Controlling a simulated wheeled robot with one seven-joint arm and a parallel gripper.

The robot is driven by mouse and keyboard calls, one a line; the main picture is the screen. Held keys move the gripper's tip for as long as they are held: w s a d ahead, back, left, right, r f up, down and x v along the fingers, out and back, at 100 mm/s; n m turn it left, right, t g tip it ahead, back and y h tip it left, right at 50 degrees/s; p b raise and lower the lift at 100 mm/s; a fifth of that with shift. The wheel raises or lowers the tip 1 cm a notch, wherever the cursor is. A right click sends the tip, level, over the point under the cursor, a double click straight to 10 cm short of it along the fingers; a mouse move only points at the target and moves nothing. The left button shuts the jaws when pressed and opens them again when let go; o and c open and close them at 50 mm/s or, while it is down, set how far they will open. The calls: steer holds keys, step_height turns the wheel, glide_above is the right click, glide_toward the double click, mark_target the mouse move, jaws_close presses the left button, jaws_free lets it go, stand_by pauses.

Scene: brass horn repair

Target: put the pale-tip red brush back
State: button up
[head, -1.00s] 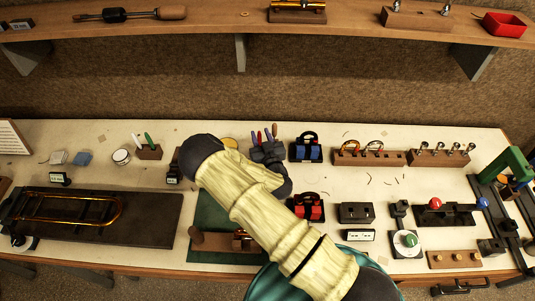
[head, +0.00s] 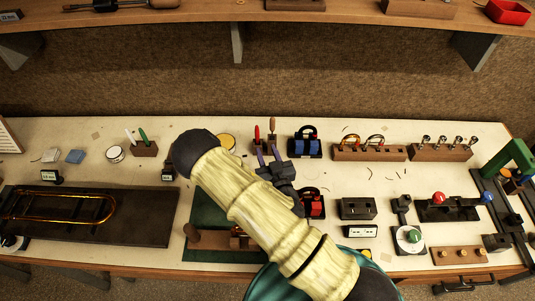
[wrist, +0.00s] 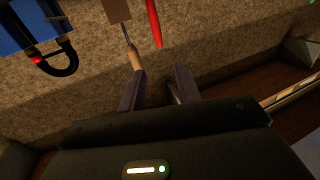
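A red brush (head: 257,133) stands upright in a small brown wooden holder (head: 263,147) at the back of the bench. A wooden-handled tool (head: 272,127) stands beside it on the right. The red brush (wrist: 153,22) and the wooden handle (wrist: 136,58) also show in the wrist view, beyond my fingers. I cannot make out a pale tip on the red brush. My gripper (head: 269,154) is just in front of the holder, fingers apart. In the wrist view my gripper (wrist: 158,75) is open, with nothing held between its fingers.
A blue item with a black handle (head: 306,147) stands right of the holder, and a similar red one (head: 312,203) nearer. A holder with white and green pens (head: 145,149) is left. A green mat (head: 208,213) lies in front. Bare bench shows between the items.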

stand_by(0.4)
steer(key=w+d+r+m+g+h, duration=0.2)
steer(key=d+m+g+h, duration=0.45)
steer(key=d, duration=0.25)
steer(key=s+d+r+n+g, duration=0.1)
steer(key=s+d+r+g, duration=0.1)
steer(key=s+r+g, duration=0.2)
steer(key=s+d+r+n+g+y, duration=0.1)
steer(key=s+d+r+n+g, duration=0.1)
steer(key=s+r, duration=0.5)
steer(key=s+d+g, duration=0.1)
steer(key=s+g, duration=0.1)
steer(key=s, duration=0.4)
steer(key=shift+s+d+r, duration=0.15)
steer(key=shift+s+r, duration=0.1)
steer(key=shift+r, duration=0.15)
steer(key=shift+y, duration=0.25)
